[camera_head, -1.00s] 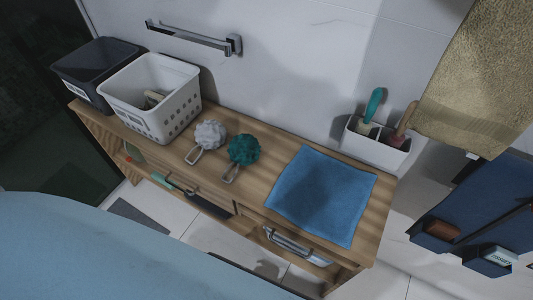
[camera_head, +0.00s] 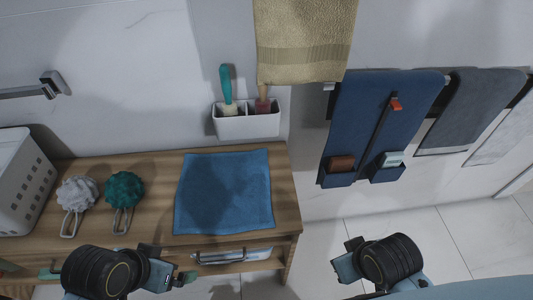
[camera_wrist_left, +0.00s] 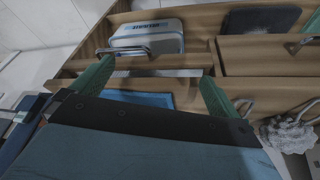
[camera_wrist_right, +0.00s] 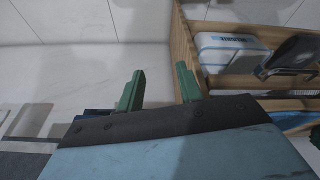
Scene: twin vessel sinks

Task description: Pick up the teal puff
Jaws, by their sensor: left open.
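The teal puff (camera_head: 124,188) is a round ruffled ball with a loop handle (camera_head: 121,222) toward the front edge. It lies on the wooden bench top, right of a white-grey puff (camera_head: 77,193). My left gripper (camera_head: 187,278) is in front of the bench, apart from the teal puff and to its lower right. In the left wrist view its green fingers (camera_wrist_left: 155,88) are spread and empty. The white-grey puff shows there at right (camera_wrist_left: 288,134); I cannot make out the teal one. My right gripper (camera_wrist_right: 160,88) is open and empty, away to the right of the bench.
A blue cloth (camera_head: 223,192) lies right of the puffs on the bench (camera_head: 285,190). A white basket (camera_head: 20,185) stands left. A white wall holder (camera_head: 247,122) with two handled tools is behind. Towels (camera_head: 380,110) hang on the right wall. Drawer handles (camera_head: 220,257) project in front.

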